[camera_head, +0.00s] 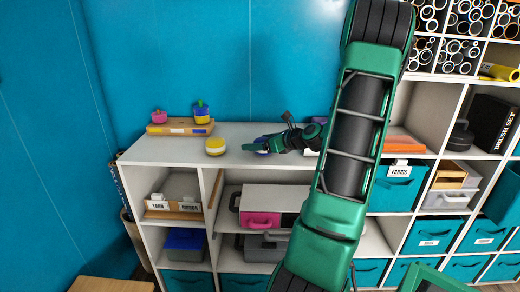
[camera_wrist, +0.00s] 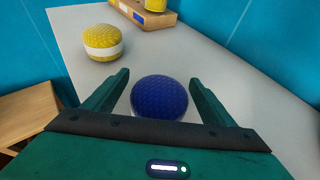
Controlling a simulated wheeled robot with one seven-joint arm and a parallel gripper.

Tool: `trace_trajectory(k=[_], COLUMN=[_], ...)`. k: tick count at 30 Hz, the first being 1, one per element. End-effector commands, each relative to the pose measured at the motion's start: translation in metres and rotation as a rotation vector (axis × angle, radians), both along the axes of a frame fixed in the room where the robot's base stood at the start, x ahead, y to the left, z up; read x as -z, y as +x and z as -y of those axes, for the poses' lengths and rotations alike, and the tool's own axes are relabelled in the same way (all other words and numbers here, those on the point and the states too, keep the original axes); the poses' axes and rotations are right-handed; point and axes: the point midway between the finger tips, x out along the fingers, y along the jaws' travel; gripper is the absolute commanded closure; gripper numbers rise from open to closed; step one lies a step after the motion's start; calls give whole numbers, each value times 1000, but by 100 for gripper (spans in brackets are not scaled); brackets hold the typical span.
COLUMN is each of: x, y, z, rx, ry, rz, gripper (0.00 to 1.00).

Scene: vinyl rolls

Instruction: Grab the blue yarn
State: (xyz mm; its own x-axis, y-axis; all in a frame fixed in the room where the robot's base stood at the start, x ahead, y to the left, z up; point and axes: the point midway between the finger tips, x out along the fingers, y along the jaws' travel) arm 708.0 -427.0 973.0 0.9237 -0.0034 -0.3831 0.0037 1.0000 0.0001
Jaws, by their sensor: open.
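The blue yarn (camera_wrist: 160,101) is a round, textured ball on the white shelf top. In the wrist view it sits between the two open fingers of my gripper (camera_wrist: 160,92), with a gap visible on each side. In the head view the blue yarn (camera_head: 262,141) shows only in part, mostly hidden by my gripper (camera_head: 256,147), which is low over the shelf top. How close the fingers are in height to the ball I cannot tell exactly.
A yellow yarn ball (camera_wrist: 103,42) with a white band stands to the left on the same top. A wooden board (camera_head: 180,129) with a pink item (camera_head: 159,117) and a blue-yellow item (camera_head: 201,112) lies behind, near the blue wall. The shelf top's front is clear.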

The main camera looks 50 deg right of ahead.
Motion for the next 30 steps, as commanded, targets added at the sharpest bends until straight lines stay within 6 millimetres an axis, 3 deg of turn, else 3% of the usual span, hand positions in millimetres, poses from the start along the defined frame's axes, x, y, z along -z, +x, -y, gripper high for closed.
trace_trajectory(k=[11, 16, 30], x=[4, 4, -3], y=[9, 9, 9], z=[0, 0, 0], rx=[0, 0, -1], ry=[-1, -1, -2], rz=[-1, -1, -1], gripper=[25, 65, 67])
